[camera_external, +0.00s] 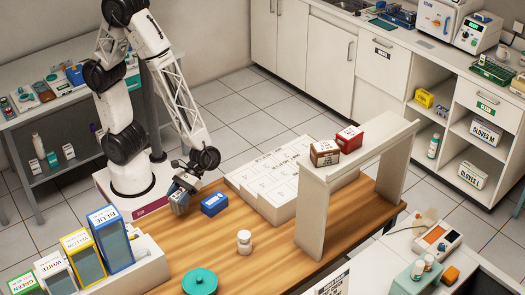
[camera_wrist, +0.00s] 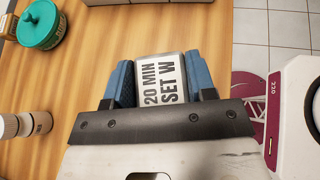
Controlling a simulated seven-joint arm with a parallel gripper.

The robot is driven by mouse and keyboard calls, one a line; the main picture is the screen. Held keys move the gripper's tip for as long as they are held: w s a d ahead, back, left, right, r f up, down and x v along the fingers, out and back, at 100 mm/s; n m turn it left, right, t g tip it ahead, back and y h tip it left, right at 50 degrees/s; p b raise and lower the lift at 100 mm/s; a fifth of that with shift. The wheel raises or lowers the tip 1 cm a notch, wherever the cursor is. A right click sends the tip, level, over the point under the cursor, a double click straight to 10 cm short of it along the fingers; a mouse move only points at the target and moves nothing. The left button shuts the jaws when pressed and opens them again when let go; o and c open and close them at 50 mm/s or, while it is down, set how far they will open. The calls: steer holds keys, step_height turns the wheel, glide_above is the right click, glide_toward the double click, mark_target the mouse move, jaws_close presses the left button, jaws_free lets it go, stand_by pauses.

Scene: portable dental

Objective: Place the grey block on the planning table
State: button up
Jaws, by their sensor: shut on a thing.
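My gripper (camera_external: 181,194) is low over the near-left part of the wooden table (camera_external: 262,252), close to my base. In the wrist view its two blue fingers (camera_wrist: 161,84) are shut on the sides of a grey block (camera_wrist: 160,68) with a pale label reading "20 MIN SET W". The lower part of the block is hidden by the gripper. In the external view the block is mostly hidden between the fingers. I cannot tell whether it touches the table. No label in view marks which surface is the planning table.
A blue box (camera_external: 214,204) lies just right of my gripper. A white bottle (camera_external: 244,242) and teal round container (camera_external: 199,282) stand nearer the front. A white sectioned tray (camera_external: 272,178) and white arch (camera_external: 312,205) stand right; coloured boxes (camera_external: 110,238) stand left. Bare wood lies between.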

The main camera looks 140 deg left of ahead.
steer(key=w+a+r+n+t+y, duration=0.2)
steer(key=w+a+r+n+t, duration=0.15)
steer(key=w+a+r, duration=0.55)
steer(key=w+a+r+n+t+y, duration=0.2)
steer(key=w+a+r+n+t, duration=0.3)
steer(key=w+a, duration=0.75)
steer(key=w+a+r+n+y, duration=0.2)
steer(key=a+r+n+y, duration=0.1)
steer(key=a+r, duration=0.8)
steer(key=w+a+r+n+t+y, duration=0.1)
steer(key=w+a+r+n+y, duration=0.2)
steer(key=a+r, duration=0.9)
steer(key=shift+a+r+n+y, duration=0.2)
steer(key=shift+r+n+y, duration=0.35)
steer(key=shift+y, duration=0.45)
steer(key=shift+w, duration=0.2)
glide_above(371, 135)
steer(key=shift+s+f, duration=0.1)
steer(key=shift+f, duration=0.65)
steer(key=shift+f, duration=0.1)
steer(key=shift+f, duration=1.7)
steer(key=shift+f, duration=0.1)
